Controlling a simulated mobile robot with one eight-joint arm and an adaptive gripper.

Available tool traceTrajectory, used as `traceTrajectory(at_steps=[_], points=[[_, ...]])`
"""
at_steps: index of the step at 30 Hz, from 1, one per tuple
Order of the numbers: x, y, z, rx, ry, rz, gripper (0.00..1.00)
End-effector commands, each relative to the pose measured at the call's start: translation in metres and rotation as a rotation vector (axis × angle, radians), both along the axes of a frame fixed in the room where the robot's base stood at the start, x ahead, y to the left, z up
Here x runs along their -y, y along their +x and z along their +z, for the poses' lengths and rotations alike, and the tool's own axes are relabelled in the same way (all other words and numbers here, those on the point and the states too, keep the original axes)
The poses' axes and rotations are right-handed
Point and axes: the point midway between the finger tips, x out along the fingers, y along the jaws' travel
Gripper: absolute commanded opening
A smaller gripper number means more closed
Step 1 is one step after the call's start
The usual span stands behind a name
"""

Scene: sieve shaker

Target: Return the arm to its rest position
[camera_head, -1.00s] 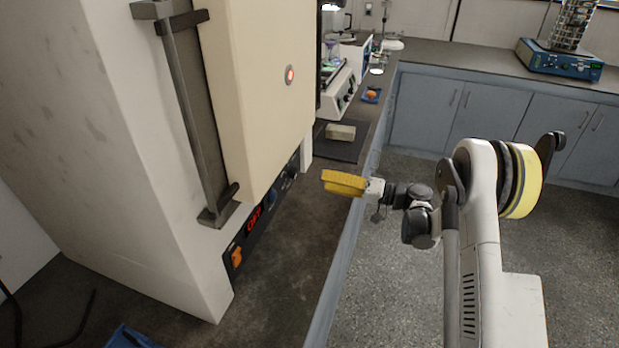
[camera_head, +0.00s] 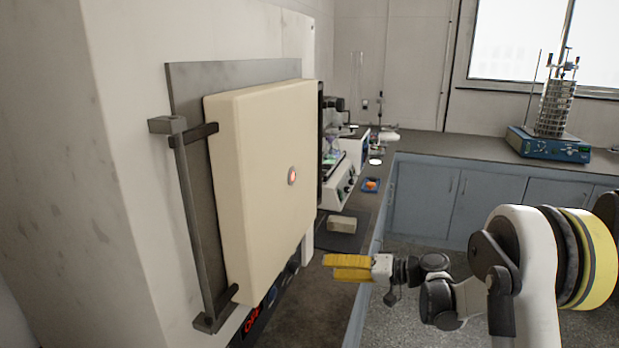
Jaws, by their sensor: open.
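My gripper (camera_head: 330,268) shows at the lower middle of the head view, at the end of my arm (camera_head: 520,255). Its yellow fingers point left toward the large white furnace-like cabinet (camera_head: 262,190). The two fingers show one above the other with a thin gap between them, open, and nothing is seen between them. The gripper appears in front of the counter, apart from the cabinet in the picture. My arm comes in from the lower right and is bent; its lower part is cut off by the frame.
The cabinet has a long grey handle (camera_head: 190,225). A pale block (camera_head: 341,224) lies on a dark mat (camera_head: 345,242) on the counter. A sieve shaker (camera_head: 553,130) stands on the back counter. Floor (camera_head: 400,325) shows below my arm.

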Motion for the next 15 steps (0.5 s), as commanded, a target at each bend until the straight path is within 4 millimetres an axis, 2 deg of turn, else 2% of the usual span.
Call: traceTrajectory(at_steps=[1, 6, 11, 15], points=[[-0.004, -0.011, 0.015, -0.024, -0.054, -0.012, 0.54], [-0.004, -0.053, 0.047, -0.098, -0.253, -0.077, 0.54], [0.007, -0.107, 0.068, -0.139, -0.437, -0.146, 0.54], [0.023, -0.160, 0.078, -0.153, -0.596, -0.213, 0.54]])
